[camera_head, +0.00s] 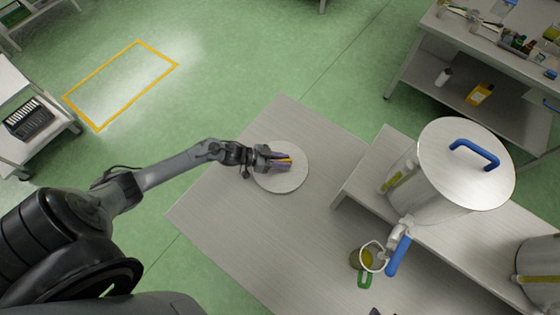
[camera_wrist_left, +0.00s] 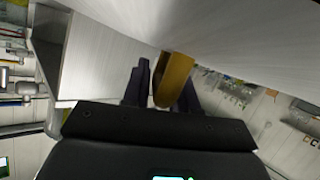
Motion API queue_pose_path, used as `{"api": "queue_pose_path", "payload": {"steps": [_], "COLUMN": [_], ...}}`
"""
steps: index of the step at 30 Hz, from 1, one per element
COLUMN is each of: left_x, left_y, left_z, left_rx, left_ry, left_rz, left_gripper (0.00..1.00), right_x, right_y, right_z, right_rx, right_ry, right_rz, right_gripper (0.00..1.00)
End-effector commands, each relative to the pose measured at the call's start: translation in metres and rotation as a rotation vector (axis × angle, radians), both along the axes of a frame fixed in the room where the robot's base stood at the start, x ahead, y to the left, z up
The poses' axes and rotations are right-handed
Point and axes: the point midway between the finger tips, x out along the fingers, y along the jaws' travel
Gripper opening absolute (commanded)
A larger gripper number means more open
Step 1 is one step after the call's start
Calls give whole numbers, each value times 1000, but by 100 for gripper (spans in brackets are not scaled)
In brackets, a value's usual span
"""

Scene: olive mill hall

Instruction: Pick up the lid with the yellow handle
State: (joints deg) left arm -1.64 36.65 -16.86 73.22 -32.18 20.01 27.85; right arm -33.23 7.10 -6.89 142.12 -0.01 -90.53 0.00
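The lid (camera_head: 283,183) is a round pale metal disc over the near worktable. Its yellow handle (camera_head: 287,160) stands up from it and is partly hidden by my left gripper (camera_head: 280,158). In the left wrist view the handle (camera_wrist_left: 174,82) lies between the two dark fingers of my left gripper (camera_wrist_left: 168,88). A narrow gap shows between the handle and the left-hand finger, so the gripper looks open around it. The other finger is partly behind the handle. The lid's contact with the table is not clear. My right gripper cannot be made out.
A raised shelf (camera_head: 352,182) on the worktable (camera_head: 240,215) carries a big steel tank (camera_head: 415,200) with a blue-handled cover (camera_head: 450,178). A blue-levered tap (camera_head: 398,255) hangs above a green-handled jug (camera_head: 362,262). The table left of the jug is clear.

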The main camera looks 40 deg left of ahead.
Motion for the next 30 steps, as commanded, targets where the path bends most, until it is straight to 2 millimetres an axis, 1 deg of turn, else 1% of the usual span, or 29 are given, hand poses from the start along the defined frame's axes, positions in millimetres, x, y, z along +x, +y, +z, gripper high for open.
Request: {"api": "queue_pose_path", "payload": {"steps": [1,3,5,16,20,25,30], "left_x": [0,0,0,0,0,0,0], "left_y": [0,0,0,0,0,0,0], "left_z": [0,0,0,1,5,20,49], "left_rx": [0,0,0,-1,-1,-1,1], "left_ry": [0,0,0,-2,-2,-3,-5], "left_rz": [0,0,0,0,0,-1,-1], "left_gripper": [19,8,0,0,0,0,0], "right_x": [0,0,0,0,0,0,0], "right_y": [-1,-1,-1,0,1,2,2], "right_z": [0,0,0,0,1,4,7], "right_rx": [-2,-3,-3,1,4,8,8], "right_ry": [0,1,1,0,1,0,0], "right_rz": [1,2,2,-1,-4,-6,-6], "right_gripper": [43,43,43,43,43,43,43]}}
